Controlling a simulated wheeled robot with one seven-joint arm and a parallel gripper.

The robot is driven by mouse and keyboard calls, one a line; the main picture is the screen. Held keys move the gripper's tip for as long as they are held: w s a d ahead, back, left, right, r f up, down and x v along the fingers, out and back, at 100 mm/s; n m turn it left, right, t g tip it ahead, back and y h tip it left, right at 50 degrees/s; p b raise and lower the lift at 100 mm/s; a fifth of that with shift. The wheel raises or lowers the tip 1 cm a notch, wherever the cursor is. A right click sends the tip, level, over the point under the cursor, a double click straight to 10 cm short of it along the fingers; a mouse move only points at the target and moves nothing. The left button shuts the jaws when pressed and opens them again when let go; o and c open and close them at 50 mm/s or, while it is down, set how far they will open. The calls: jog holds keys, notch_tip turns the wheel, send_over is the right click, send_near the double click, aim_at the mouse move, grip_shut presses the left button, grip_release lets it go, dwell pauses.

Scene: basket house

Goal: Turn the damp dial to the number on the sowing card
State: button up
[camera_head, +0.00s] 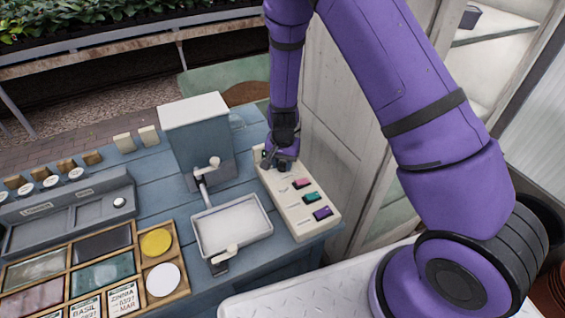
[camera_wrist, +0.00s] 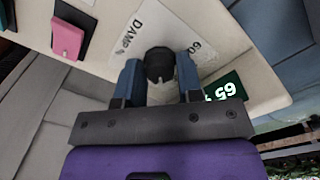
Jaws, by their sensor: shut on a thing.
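The damp dial (camera_wrist: 159,65) is a dark round knob on a cream panel, beside a label reading DAMP (camera_wrist: 131,33). My gripper (camera_wrist: 160,82) is shut on the dial, one blue finger on each side. In the head view my gripper (camera_head: 281,160) reaches down onto the far end of the cream panel (camera_head: 272,187) and hides the dial. A small green display (camera_wrist: 224,88) beside the dial shows pale figures, tilted and partly covered by a finger. Cards marked BASIL (camera_head: 86,307) and ZINNIA (camera_head: 123,299) stand in the wooden tray; their small print is hard to read.
Pink (camera_head: 301,184), teal (camera_head: 312,197) and purple (camera_head: 322,213) keys line the panel. A blue-grey box (camera_head: 199,140) and a shallow grey pan (camera_head: 232,227) stand left of it. The wooden tray (camera_head: 140,232) holds several compartments. A pale cabinet door (camera_head: 338,110) rises behind.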

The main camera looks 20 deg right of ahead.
aim_at(282, 164)
jog(key=shift+m, duration=1)
jog(key=o, duration=0.9)
notch_tip(282, 164, up, 11)
jog(key=shift+f, duration=0.1)
